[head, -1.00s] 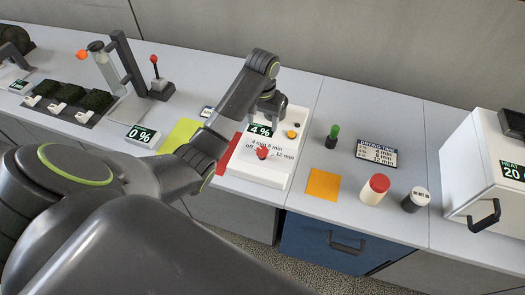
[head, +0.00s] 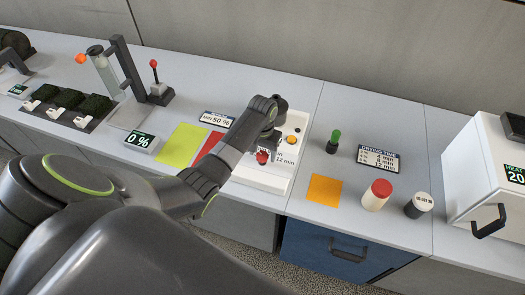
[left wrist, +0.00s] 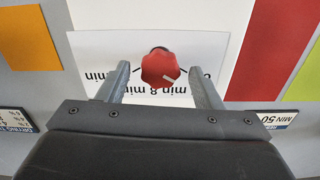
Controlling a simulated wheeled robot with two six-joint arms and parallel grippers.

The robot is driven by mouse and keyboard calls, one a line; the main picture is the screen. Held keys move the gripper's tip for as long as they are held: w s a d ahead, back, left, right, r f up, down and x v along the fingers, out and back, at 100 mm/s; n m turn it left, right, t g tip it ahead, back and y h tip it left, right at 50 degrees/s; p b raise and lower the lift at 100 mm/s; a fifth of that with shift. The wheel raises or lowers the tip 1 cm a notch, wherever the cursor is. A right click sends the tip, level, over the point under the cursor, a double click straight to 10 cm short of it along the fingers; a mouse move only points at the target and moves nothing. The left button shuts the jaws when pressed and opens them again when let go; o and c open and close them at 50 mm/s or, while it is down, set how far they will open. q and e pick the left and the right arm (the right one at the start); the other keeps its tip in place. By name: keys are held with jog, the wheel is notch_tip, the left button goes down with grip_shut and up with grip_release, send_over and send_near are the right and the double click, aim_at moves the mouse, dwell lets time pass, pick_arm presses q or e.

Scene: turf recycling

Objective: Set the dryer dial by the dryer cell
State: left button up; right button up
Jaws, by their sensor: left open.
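The red dryer dial (head: 262,157) sits on the white dryer cell (head: 262,181). It also shows in the left wrist view as a red knob (left wrist: 160,67) with a short white mark, on a white panel (left wrist: 215,48) with printed minute labels. I cannot tell surely which label the mark points to. My left gripper (head: 266,148) is over the dial, and its two fingers stand apart on either side of the knob in the left wrist view, with gaps visible. My arm hides the cell's display and part of its labels. My right gripper is not in view.
An orange button (head: 291,139) is behind the dial. A small sign (head: 217,119) reads 50 %.

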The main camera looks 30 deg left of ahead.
pick_arm(q)
jog(key=c, duration=1)
jog(key=shift+r, duration=0.1)
